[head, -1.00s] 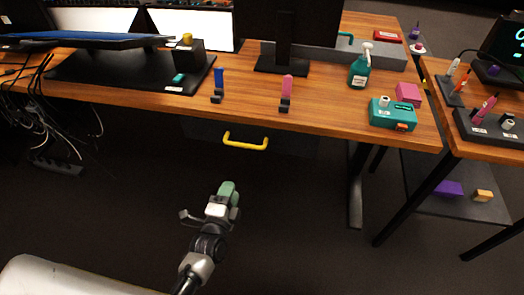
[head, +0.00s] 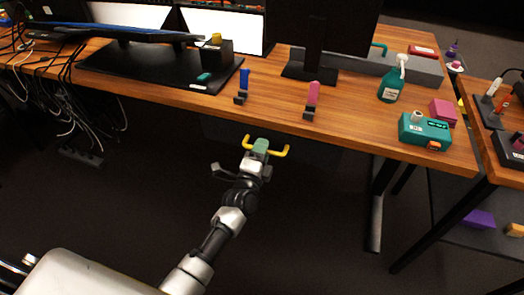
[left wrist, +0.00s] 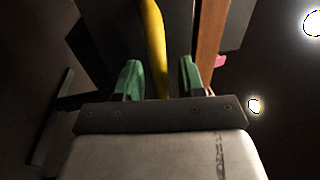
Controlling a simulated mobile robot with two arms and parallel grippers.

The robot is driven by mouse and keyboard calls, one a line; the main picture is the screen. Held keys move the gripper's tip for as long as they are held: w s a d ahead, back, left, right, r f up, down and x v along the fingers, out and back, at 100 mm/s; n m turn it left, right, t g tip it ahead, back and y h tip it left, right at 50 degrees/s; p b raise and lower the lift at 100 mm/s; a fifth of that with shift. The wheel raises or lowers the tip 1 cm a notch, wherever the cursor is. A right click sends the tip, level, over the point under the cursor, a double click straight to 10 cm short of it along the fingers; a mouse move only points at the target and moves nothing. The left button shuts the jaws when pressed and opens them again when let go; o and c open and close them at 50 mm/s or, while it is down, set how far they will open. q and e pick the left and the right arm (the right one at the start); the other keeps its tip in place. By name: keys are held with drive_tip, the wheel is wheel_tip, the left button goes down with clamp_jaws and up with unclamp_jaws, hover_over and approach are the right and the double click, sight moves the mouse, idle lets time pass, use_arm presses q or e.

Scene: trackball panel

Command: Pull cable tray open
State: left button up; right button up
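The cable tray (head: 215,128) is a dark box under the front edge of the wooden desk, hard to make out against the dark. Its yellow handle (head: 281,153) sticks out at the front. My left gripper (head: 261,145) is at the middle of the handle and hides part of it. In the left wrist view the yellow handle (left wrist: 154,45) runs between the two green fingertips (left wrist: 160,78). The fingers are apart, with a gap on each side of the handle. My right gripper is not in view.
The wooden desk (head: 360,128) is above the handle, with a blue item and a pink item in small black stands near its edge. A desk leg (head: 377,205) stands to the right. Cables (head: 85,115) hang at the left. The floor below is clear.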

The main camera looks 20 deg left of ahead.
use_arm(q)
drive_tip(key=shift+w, duration=0.1)
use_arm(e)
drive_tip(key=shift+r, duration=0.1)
use_arm(q)
clamp_jaws()
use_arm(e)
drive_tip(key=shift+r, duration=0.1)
